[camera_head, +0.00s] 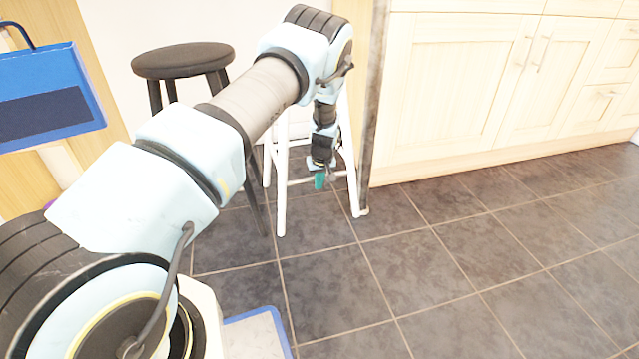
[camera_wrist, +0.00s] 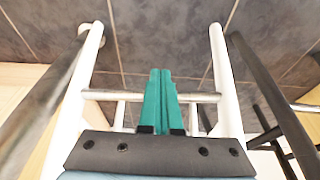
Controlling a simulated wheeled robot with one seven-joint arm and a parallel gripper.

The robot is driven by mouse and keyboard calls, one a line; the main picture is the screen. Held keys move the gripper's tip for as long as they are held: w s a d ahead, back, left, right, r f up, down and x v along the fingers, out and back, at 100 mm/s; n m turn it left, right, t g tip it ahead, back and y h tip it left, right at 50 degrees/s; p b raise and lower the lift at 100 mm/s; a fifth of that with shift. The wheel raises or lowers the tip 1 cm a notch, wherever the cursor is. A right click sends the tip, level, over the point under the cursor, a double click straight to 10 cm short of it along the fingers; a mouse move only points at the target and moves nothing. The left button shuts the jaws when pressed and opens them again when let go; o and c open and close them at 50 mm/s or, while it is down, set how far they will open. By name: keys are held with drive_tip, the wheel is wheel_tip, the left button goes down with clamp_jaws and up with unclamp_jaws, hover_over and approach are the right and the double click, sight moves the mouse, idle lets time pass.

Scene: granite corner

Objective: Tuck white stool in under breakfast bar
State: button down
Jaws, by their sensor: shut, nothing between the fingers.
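The white stool (camera_head: 282,190) stands on the dark tiles, its legs and lower rungs showing. My arm hides its seat in the head view. My gripper (camera_head: 320,182) points down among its legs, low near a rung. In the wrist view my gripper (camera_wrist: 161,73) has its teal fingers together and empty. White legs of the stool (camera_wrist: 224,85) rise on both sides of them, and a rung crosses behind the fingers. I cannot tell whether the fingers touch it. The breakfast bar's top is not clearly in view.
A dark stool (camera_head: 183,60) stands close on the left; its legs (camera_wrist: 272,110) show at the wrist view's right. A grey post (camera_head: 373,110) stands just right of the white stool. Pale cabinets (camera_head: 455,85) line the back. Tiled floor (camera_head: 450,270) in front is clear.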

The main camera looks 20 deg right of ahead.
drive_tip(key=p+v, duration=0.2)
drive_tip(key=v, duration=0.6)
drive_tip(key=shift+s+r, duration=0.2)
drive_tip(key=s+a+r+n+g, duration=0.1)
drive_tip(key=s+a+r, duration=0.1)
drive_tip(key=a+r, duration=0.75)
drive_tip(key=s+a+r, duration=0.2)
drive_tip(key=a+r, duration=0.5)
drive_tip(key=a, duration=0.5)
drive_tip(key=s+a+r, duration=0.4)
drive_tip(key=s+a, duration=0.4)
drive_tip(key=s+a+r, duration=0.4)
drive_tip(key=s+a, duration=0.3)
drive_tip(key=s, duration=0.1)
drive_tip(key=w+p+v, duration=0.2)
drive_tip(key=p+v, duration=1)
drive_tip(key=w+r+p+v, duration=0.1)
drive_tip(key=w+p+v, duration=0.2)
drive_tip(key=p+v, duration=0.9)
drive_tip(key=w+d+p+v, duration=0.1)
drive_tip(key=w+p+v, duration=0.1)
drive_tip(key=p+v, duration=1)
drive_tip(key=shift+s+r+m+g+p, duration=0.3)
drive_tip(key=shift+r+g+p, duration=0.1)
drive_tip(key=shift+r+p, duration=0.2)
drive_tip(key=shift+a, duration=0.15)
